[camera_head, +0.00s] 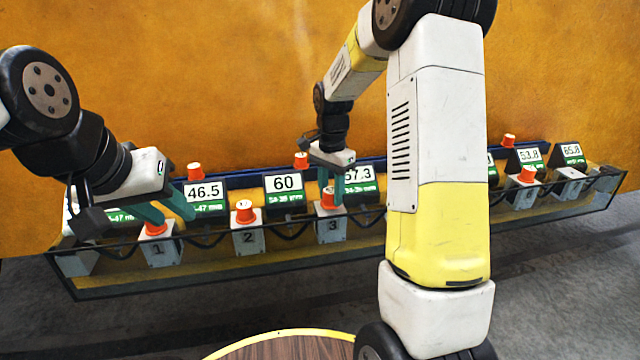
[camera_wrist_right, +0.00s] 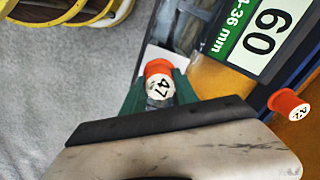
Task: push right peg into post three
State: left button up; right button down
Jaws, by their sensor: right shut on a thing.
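The right peg, an orange plug with a white end marked 47 (camera_wrist_right: 160,84), is between the green fingers of my right gripper (camera_wrist_right: 158,92) in the right wrist view. In the head view the peg (camera_head: 327,200) is at the top of post three (camera_head: 332,228), a white block marked 3; its depth in the post cannot be told. My right gripper (camera_head: 331,188) is shut on it from above. My left gripper (camera_head: 168,216) has its green fingers apart at post one (camera_head: 160,250), close to the orange peg (camera_head: 155,229) on that post.
Post two (camera_head: 248,238) carries an orange peg (camera_head: 244,212). Display boxes reading 46.5 (camera_head: 204,190) and 60 (camera_head: 284,184) stand behind, with orange pegs at the back. A clear-walled trough (camera_head: 200,281) encloses the row. My right arm hides its right-middle part.

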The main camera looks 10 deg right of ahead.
jog(key=shift+f, duration=0.5)
jog(key=c, duration=0.9)
grip_release()
jog(key=shift+o, duration=0.2)
notch_tip(320, 180, up, 8)
jog(key=shift+f, duration=0.15)
